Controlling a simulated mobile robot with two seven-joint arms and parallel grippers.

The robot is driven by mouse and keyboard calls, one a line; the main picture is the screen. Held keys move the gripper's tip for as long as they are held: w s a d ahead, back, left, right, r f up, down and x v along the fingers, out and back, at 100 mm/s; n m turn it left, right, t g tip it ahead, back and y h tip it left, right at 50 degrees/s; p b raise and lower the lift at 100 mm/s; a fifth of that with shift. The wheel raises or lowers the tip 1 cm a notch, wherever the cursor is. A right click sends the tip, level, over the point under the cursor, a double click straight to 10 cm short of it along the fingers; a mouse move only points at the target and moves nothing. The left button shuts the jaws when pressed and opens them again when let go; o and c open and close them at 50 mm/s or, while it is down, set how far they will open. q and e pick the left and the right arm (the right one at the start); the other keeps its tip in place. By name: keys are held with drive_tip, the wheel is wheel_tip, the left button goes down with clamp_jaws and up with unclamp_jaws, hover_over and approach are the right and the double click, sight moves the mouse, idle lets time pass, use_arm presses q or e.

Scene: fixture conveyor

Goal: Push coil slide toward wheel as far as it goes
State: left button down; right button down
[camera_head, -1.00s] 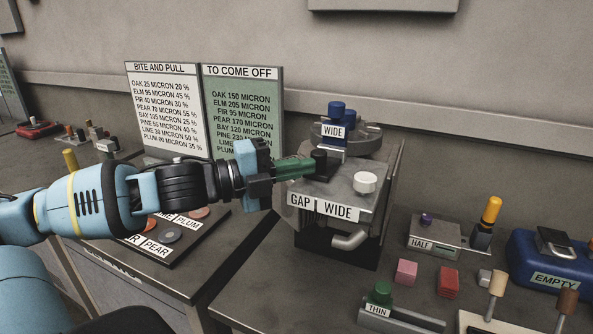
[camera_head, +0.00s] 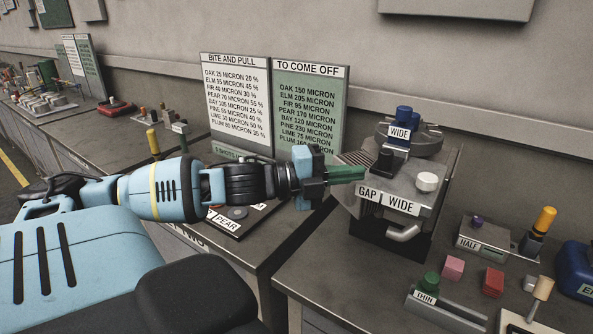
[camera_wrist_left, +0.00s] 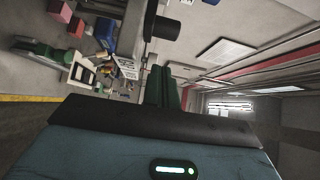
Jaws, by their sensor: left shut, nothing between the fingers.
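The grey machine (camera_head: 398,197) with the GAP and WIDE labels stands on the bench. A black knob (camera_head: 385,161), apparently the coil slide's, stands upright on its top plate. Behind it a round grey disc (camera_head: 429,140), apparently the wheel, sits partly hidden under a blue part (camera_head: 403,115) with a WIDE label. My left gripper (camera_head: 361,173) is shut and empty. Its green fingertips are just left of the black knob and look apart from it. In the left wrist view a black cylinder (camera_wrist_left: 163,27), likely that knob, is ahead of the shut green fingers (camera_wrist_left: 162,88). My right gripper is out of view.
Two text boards (camera_head: 310,110) stand behind my left arm. Small blocks (camera_head: 493,281), a HALF fixture (camera_head: 482,238) and a THIN fixture (camera_head: 445,306) lie at the right.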

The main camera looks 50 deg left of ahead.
use_arm(q)
drive_tip(key=p+v, duration=0.1)
drive_tip(key=v, duration=0.7)
drive_tip(key=shift+d, duration=0.25)
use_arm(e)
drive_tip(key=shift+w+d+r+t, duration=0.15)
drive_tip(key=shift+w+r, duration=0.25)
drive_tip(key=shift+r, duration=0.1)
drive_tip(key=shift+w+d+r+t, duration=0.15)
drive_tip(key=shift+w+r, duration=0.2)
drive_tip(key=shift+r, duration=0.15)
use_arm(q)
drive_tip(key=shift+s+r, duration=0.1)
drive_tip(key=shift+s, duration=0.05)
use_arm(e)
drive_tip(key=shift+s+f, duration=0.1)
